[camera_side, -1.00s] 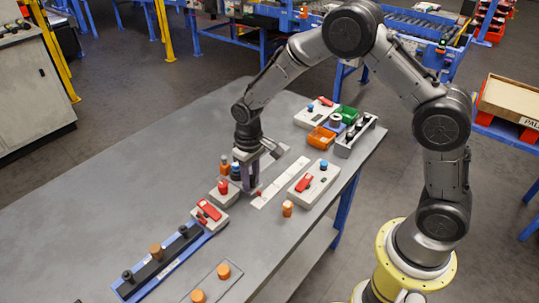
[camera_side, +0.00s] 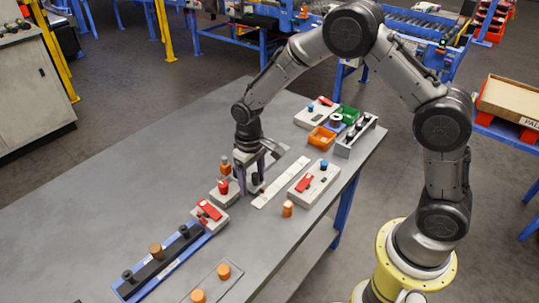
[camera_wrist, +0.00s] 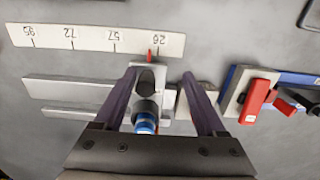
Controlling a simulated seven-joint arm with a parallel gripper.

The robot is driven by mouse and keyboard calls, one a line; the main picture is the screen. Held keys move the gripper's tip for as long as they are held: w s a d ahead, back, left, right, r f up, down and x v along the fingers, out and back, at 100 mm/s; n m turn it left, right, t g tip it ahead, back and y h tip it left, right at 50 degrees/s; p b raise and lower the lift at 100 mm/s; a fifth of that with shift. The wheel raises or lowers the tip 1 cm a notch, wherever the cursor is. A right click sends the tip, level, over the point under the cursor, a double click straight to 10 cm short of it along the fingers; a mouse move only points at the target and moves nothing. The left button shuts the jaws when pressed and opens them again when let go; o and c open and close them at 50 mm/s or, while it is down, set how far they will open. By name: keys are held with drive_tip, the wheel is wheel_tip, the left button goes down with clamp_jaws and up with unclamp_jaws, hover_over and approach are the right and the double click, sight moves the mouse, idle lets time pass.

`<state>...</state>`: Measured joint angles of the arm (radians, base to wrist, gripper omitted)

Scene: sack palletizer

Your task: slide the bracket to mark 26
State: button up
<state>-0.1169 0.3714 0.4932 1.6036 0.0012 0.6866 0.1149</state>
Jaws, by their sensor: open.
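The bracket (camera_wrist: 152,78) is a grey block on a rail, with a dark post and a blue cap (camera_wrist: 145,122). Its red pointer (camera_wrist: 150,54) reaches the edge of the white scale strip (camera_wrist: 94,38), just left of the number 26 in the wrist view. The strip also reads 57, 72 and 95; it lies on the table in the side view (camera_side: 281,183). My gripper (camera_wrist: 162,80) is open, one finger on each side of the bracket. Whether either finger touches it I cannot tell. In the side view my gripper (camera_side: 255,185) largely hides the bracket.
A grey block with a red button (camera_side: 223,187) and a blue tray with a red-levered clamp (camera_side: 208,212) stand close to my gripper. The left of the table is clear.

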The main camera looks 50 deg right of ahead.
sight(252, 187)
drive_tip(key=shift+w+r, duration=0.2)
drive_tip(key=shift+r, duration=1.8)
drive_tip(key=shift+r, duration=0.1)
drive_tip(key=shift+r, duration=1.7)
